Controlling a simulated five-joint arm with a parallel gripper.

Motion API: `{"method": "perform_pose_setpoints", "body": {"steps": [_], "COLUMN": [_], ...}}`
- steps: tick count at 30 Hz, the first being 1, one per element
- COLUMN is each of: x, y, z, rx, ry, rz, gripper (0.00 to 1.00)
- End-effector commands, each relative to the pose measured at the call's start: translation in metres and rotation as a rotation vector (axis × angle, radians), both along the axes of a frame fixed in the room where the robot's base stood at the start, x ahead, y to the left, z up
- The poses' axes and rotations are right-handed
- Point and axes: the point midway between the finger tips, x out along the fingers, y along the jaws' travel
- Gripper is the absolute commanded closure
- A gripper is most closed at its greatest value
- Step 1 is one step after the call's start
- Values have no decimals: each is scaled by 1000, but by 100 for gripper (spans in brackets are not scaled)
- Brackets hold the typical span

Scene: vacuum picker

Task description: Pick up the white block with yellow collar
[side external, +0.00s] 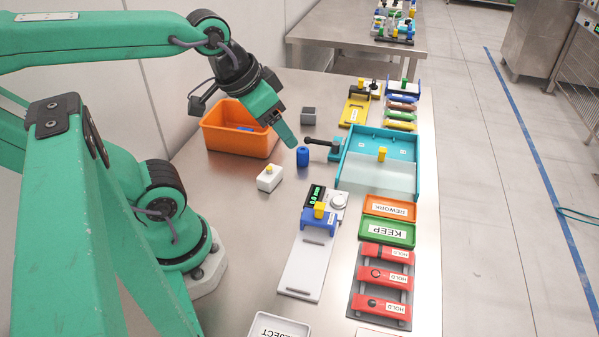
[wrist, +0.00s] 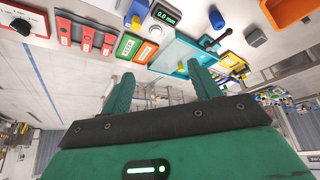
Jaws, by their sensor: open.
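The white block with a yellow collar (side external: 268,182) stands on the steel table in the side view, between the orange bin and the white slide fixture. I cannot make it out in the wrist view. My gripper (side external: 285,130) is above the table, beyond the block and up to its right in the side view, apart from it. In the wrist view my gripper (wrist: 160,69) has its two green fingers spread with nothing between them.
A blue cylinder (side external: 303,156) stands close to my fingertips, also visible in the wrist view (wrist: 216,17). An orange bin (side external: 222,140) is behind the block. A teal tray (side external: 345,172), a green KEEP tray (side external: 372,236) and red HOLD blocks (side external: 385,278) lie right. Table front of the block is clear.

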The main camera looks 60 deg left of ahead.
Motion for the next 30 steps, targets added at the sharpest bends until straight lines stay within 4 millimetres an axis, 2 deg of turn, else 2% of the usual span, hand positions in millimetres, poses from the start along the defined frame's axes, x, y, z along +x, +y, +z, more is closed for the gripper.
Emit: {"method": "perform_pose_setpoints", "body": {"steps": [8, 14, 24, 30], "x": [7, 21, 42, 47], "y": [7, 25, 70, 98], "z": [-7, -24, -70, -103], "rx": [-2, -12, -47, -77], "ry": [32, 103, 252, 340], "rz": [36, 115, 293, 396], "gripper": [38, 38, 38, 38]}}
